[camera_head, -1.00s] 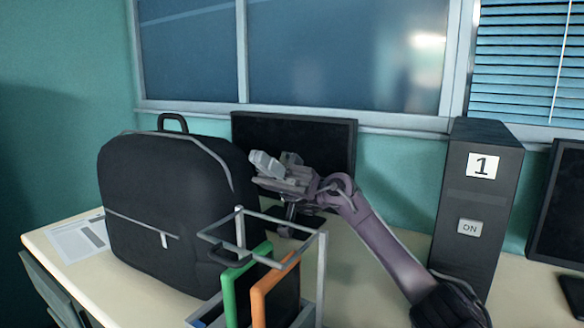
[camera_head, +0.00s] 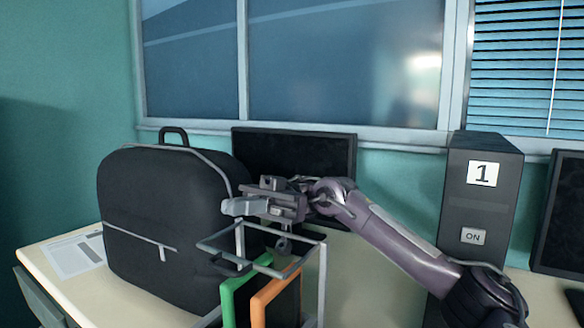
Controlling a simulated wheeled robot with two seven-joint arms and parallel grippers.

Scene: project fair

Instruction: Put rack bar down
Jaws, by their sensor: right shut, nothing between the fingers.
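The rack (camera_head: 322,270) is a grey metal frame at the bottom middle of the head view. Its bar (camera_head: 213,256) is a thin grey rail frame lying roughly level at the top of the rack. A green-edged panel (camera_head: 228,300) and an orange-edged panel (camera_head: 259,308) stand inside the rack. My right gripper (camera_head: 232,207) is shut and empty, pointing left, just above the rack and in front of the backpack. I cannot tell whether it touches the bar. My left gripper is out of view.
A black backpack (camera_head: 165,205) stands on the table (camera_head: 62,285) left of the rack. A monitor (camera_head: 300,150) is behind the gripper. A dark computer tower (camera_head: 483,209) marked 1 stands at right, with another monitor (camera_head: 562,215) beyond. Paper (camera_head: 75,255) lies at left.

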